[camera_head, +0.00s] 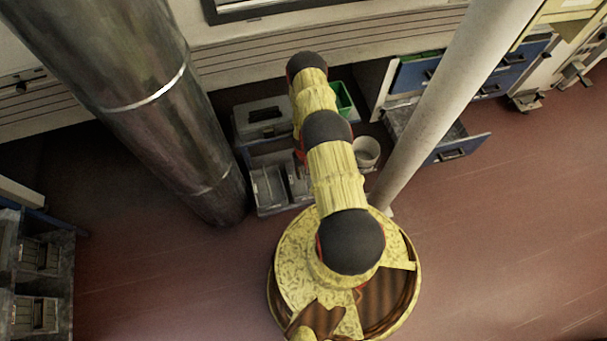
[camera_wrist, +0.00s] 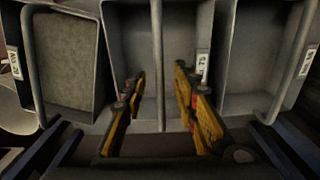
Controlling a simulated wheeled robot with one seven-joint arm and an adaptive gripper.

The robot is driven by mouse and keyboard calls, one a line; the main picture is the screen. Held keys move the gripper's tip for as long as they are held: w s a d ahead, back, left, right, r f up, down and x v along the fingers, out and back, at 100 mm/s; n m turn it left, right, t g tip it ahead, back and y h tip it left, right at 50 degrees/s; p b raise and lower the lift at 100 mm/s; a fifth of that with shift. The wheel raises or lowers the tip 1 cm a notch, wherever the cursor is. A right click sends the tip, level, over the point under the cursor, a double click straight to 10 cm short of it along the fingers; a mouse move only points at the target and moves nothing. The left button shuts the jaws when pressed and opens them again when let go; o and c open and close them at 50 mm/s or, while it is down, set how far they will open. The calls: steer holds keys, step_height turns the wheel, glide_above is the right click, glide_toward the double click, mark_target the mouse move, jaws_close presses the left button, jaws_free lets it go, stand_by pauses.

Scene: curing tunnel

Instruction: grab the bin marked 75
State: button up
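In the wrist view, a grey open-topped bin (camera_wrist: 180,35) is in the middle. The small white label beside it (camera_wrist: 203,64) seems to read 75, though its print is sideways and small. A thin grey bar (camera_wrist: 158,60), apparently its handle, runs down its middle. My gripper (camera_wrist: 163,105) is open, with one yellow-and-black finger on each side of the bar, and no contact shows. In the head view my arm reaches over the low rack, hiding my gripper and most of the middle bin.
Similar labelled bins flank it at left (camera_wrist: 68,55) and right (camera_wrist: 262,50). In the head view, a grey case (camera_head: 262,116), a green bin (camera_head: 342,98) and a white bucket (camera_head: 367,152) are near the rack. A thick metal column (camera_head: 165,110) and an open blue drawer (camera_head: 462,147) flank the area.

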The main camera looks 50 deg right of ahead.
step_height(320, 180, down, 2)
steer(key=shift+f+b, duration=0.2)
steer(key=shift+b, duration=0.1)
jaws_close()
stand_by(0.9)
